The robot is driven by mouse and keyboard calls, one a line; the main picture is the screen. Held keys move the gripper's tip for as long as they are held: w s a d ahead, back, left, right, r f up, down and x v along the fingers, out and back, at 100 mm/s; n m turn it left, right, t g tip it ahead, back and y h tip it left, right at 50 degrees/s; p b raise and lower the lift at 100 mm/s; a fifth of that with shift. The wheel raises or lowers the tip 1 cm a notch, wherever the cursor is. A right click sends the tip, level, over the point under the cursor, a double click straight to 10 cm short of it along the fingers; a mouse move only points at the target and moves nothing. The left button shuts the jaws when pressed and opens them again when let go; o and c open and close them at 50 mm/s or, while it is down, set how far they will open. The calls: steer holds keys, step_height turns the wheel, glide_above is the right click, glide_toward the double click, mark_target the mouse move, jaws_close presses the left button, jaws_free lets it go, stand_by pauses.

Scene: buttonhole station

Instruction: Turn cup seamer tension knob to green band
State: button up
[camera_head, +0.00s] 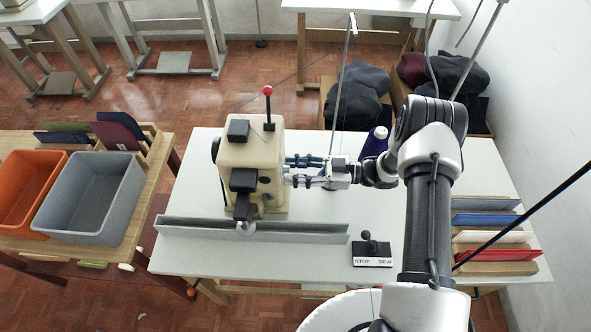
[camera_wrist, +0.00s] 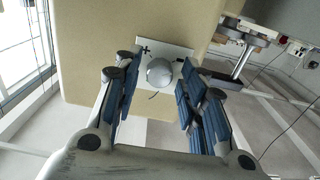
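The cup seamer (camera_head: 262,150) is a beige machine with black parts on the white table. Its tension knob (camera_wrist: 160,71) is a round silver knob on a small white plate (camera_wrist: 182,53) with a plus mark at its upper left. A short dark line shows below the knob; I cannot make out a green band. My gripper (camera_head: 290,171) is at the machine's right side, pointing at it. In the wrist view my gripper (camera_wrist: 160,78) is open, one blue-padded finger on each side of the knob, with gaps visible. In the head view the knob is hidden.
A grey trough (camera_head: 300,233) runs along the table front, with a STOP/SEW lever (camera_head: 371,246) right of it. A dark blue bottle-like object (camera_head: 376,142) stands close behind my wrist. A red-topped lever (camera_head: 268,92) rises from the machine. A grey bin (camera_head: 127,205) is at left.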

jaws_close()
steer(key=shift+m, duration=0.4)
steer(key=m+p, duration=0.2)
steer(key=m, duration=2.1)
steer(key=shift+s+m, duration=0.1)
steer(key=shift+m, duration=0.3)
stand_by(0.4)
steer(key=shift+o, duration=1.2)
jaws_free()
steer(key=shift+r, duration=0.1)
